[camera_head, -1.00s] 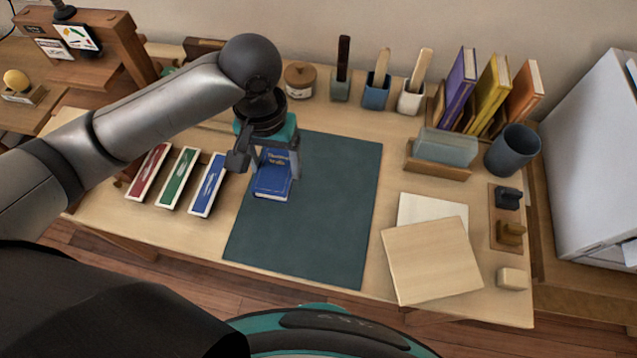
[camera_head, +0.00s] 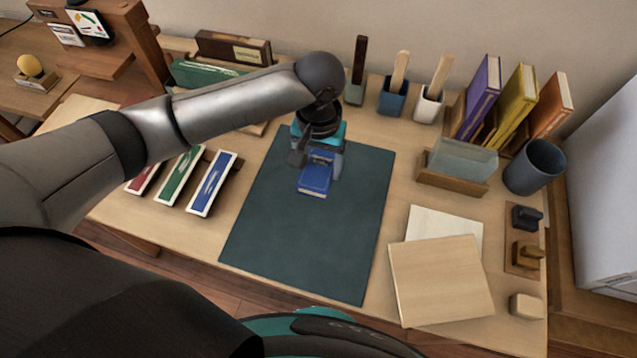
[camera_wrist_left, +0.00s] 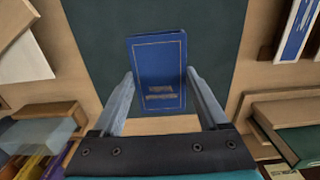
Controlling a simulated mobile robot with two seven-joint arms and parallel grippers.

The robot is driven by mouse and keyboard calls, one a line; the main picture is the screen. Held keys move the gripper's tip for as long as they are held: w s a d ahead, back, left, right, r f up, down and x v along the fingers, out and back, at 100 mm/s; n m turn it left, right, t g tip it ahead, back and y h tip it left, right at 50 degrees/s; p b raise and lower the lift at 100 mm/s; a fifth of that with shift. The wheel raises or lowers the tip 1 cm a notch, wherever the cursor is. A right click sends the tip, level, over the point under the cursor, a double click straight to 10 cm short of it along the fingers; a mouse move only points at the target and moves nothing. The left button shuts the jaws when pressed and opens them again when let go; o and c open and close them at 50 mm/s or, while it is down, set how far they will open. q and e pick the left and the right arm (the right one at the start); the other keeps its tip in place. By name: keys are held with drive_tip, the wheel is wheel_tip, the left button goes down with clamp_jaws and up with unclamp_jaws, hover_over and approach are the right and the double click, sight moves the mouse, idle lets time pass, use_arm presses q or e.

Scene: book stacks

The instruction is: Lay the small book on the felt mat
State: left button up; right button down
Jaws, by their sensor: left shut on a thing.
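The small blue book (camera_head: 315,180) is over the upper part of the dark green felt mat (camera_head: 300,240). My left gripper (camera_head: 320,160) is shut on the book, pointing down from above. In the left wrist view the book (camera_wrist_left: 160,75) sits between the two fingers (camera_wrist_left: 160,90), its cover facing the camera, with the mat (camera_wrist_left: 90,30) behind it. I cannot tell whether the book touches the mat or hangs just above it. My right gripper is not in view.
Red, green and blue narrow boxes (camera_head: 212,185) lie left of the mat. Brush holders (camera_head: 392,98), upright books (camera_head: 480,95) and a grey cup (camera_head: 534,166) stand at the back. The mat's lower part is clear.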

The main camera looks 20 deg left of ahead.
use_arm(q)
wheel_tip(320, 180, down, 6)
drive_tip(key=shift+b, duration=0.9)
drive_tip(key=shift+f, duration=0.1)
drive_tip(key=shift+f, duration=0.15)
drive_tip(key=o, duration=1.3)
wheel_tip(320, 180, up, 12)
drive_tip(key=p, duration=0.4)
drive_tip(key=shift+r, duration=0.2)
